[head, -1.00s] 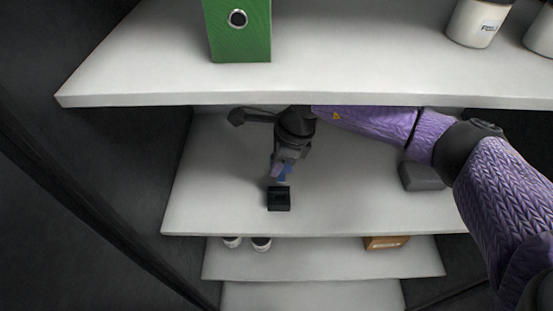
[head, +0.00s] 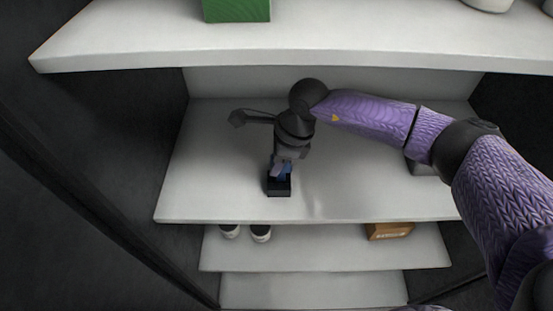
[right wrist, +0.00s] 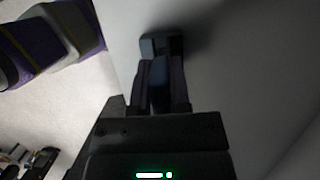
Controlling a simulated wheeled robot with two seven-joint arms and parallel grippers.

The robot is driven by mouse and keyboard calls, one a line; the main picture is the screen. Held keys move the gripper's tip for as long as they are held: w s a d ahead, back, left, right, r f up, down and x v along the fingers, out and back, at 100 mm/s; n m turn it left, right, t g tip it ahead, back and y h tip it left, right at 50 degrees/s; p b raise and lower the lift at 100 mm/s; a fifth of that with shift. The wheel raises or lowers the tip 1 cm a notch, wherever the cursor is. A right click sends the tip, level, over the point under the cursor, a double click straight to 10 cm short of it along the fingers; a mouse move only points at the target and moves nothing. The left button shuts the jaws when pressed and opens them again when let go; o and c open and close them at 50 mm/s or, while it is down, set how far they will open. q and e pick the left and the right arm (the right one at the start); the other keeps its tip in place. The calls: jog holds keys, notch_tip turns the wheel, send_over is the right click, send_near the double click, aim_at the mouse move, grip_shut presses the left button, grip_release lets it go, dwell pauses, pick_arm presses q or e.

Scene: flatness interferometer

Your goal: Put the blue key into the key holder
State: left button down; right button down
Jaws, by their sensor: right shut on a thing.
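The key holder (head: 279,187) is a small black block on the middle shelf, near its front edge, in the head view. My right gripper (head: 282,170) points down at the holder and is shut on the blue key (head: 288,170). The key's lower end is at the top of the holder; I cannot tell whether it is inside the slot. In the right wrist view the blue key (right wrist: 158,74) sits between the fingers of the gripper (right wrist: 160,85), with the dark holder (right wrist: 175,46) just beyond. My left gripper is not in view.
The upper shelf (head: 300,46) overhangs behind the arm and bears a green binder (head: 236,10). A grey object (head: 424,168) lies on the middle shelf (head: 215,190), partly behind my arm.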

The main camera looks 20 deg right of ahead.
jog(key=shift+f+b, duration=0.3)
jog(key=shift+f, duration=0.05)
jog(key=shift+r, duration=0.2)
jog(key=shift+r+p, duration=0.2)
jog(key=shift+p, duration=0.1)
dwell(0.4)
jog(key=shift+w+f, duration=0.1)
jog(key=shift+f+b, duration=0.25)
jog(key=shift+b, duration=0.2)
jog(key=shift+d+r, duration=0.1)
jog(key=shift+r, duration=0.25)
